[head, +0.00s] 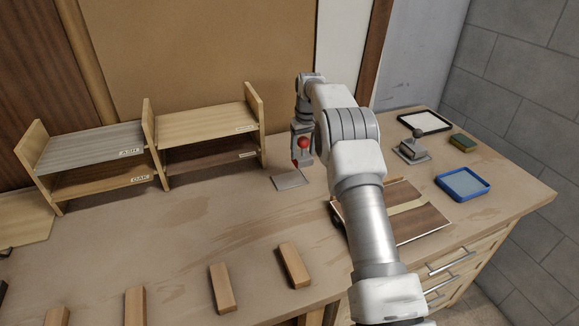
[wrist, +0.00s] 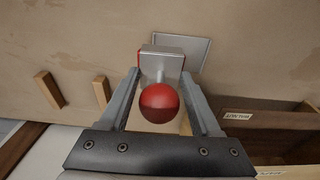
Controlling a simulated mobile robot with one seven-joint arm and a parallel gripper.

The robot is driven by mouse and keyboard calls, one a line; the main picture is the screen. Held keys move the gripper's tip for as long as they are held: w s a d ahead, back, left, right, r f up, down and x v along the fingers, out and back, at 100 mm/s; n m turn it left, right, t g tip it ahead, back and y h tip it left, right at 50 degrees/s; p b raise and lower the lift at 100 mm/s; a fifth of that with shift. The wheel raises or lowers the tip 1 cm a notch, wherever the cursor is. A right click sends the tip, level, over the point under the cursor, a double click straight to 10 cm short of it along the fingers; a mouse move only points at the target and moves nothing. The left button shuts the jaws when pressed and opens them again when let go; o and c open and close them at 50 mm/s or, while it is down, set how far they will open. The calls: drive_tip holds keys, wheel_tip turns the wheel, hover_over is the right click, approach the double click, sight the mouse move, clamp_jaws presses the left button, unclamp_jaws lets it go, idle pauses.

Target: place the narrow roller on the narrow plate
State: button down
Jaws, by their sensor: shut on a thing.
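The narrow roller, with a red ball knob (wrist: 159,102) on a short metal post and a silver body (wrist: 160,64), is between the fingers of my gripper (wrist: 162,80). My gripper is shut on it. In the head view the red knob (head: 302,144) shows at my gripper (head: 301,155), with the roller's lower part mostly hidden. The narrow plate (head: 289,180), a small flat grey sheet, lies on the bench just below the roller. In the wrist view the plate (wrist: 190,45) shows beyond the roller, partly covered by it. The roller appears to be above the plate; the exact gap is unclear.
A dark-knobbed tool (head: 415,150) stands on a grey plate at the right, near a blue tray (head: 463,184), a sponge-like block (head: 463,143) and a black-framed pad (head: 425,121). A labelled shelf rack (head: 150,148) stands at left. Wooden blocks (head: 293,265) line the front.

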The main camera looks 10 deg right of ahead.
drive_tip(key=shift+w+a+f+p, duration=0.2)
drive_tip(key=shift+a+f, duration=0.5)
drive_tip(key=shift+f, duration=0.35)
drive_tip(key=shift+w+a+f+p, duration=0.15)
drive_tip(key=shift+a+f, duration=0.5)
drive_tip(key=shift+f, duration=0.45)
drive_tip(key=shift+w+a+f+p, duration=0.1)
drive_tip(key=shift+w+a+f, duration=0.1)
drive_tip(key=shift+a+f, duration=0.7)
drive_tip(key=shift+d+f, duration=0.15)
drive_tip(key=shift+d, duration=0.05)
drive_tip(key=shift+s+f+b, duration=0.2)
drive_tip(key=shift+f+b, duration=0.3)
drive_tip(key=shift+f, duration=0.2)
drive_tip(key=shift+c, duration=0.5)
unclamp_jaws()
drive_tip(key=shift+w+f, duration=0.1)
drive_tip(key=shift+f, duration=0.1)
drive_tip(key=shift+r, duration=0.2)
